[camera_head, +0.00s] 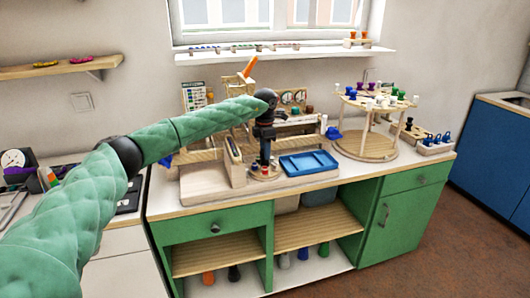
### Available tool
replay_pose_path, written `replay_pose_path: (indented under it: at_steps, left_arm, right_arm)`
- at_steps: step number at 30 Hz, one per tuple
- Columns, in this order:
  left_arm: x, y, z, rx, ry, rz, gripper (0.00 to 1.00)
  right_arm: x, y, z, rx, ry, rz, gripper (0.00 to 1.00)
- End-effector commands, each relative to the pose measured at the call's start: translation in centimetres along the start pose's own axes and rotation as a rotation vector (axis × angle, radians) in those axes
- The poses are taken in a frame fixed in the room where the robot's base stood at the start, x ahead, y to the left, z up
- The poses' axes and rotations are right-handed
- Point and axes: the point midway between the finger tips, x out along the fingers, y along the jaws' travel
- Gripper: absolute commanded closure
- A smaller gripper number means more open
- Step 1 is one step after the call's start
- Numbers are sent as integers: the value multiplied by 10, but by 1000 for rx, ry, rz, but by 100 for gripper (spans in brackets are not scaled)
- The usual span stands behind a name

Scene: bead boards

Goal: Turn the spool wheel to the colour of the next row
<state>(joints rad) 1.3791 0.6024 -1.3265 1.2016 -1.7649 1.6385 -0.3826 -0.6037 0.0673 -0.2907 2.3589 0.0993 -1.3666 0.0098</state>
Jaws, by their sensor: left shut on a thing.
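My left arm reaches in from the left, and my left gripper (265,164) points straight down at the workbench. It is shut on the small spool wheel (265,174), a low round wooden disc with a few coloured spots, red among them. The gripper hides the wheel's middle, and the spots are too small to read fully. Behind it, a board with rows of coloured dots (194,95) leans upright at the back left of the bench. My right gripper is not in view.
A blue tray (308,163) lies just right of the wheel. A two-tier round wooden stand (366,146) with coloured spools on top is farther right. Wooden blocks and a low frame (204,184) are close on the left. Green cabinets (412,214) are below the bench top.

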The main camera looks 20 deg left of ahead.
Motion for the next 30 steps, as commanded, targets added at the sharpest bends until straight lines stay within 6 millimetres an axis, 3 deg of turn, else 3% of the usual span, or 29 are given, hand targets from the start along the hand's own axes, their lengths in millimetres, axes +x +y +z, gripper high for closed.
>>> replay_pose_path:
  at_steps: [16,17,20,30]
  left_arm:
    - [-1,1,-1,24,0,2,87]
    - [-1,1,-1,24,0,2,62]
    - [-1,1,-1,24,0,1,42]
    - [-3,0,0,25,0,1,42]
  right_arm:
    - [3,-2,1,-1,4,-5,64]
    - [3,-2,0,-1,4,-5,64]
    - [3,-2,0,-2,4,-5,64]
    - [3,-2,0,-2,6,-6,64]
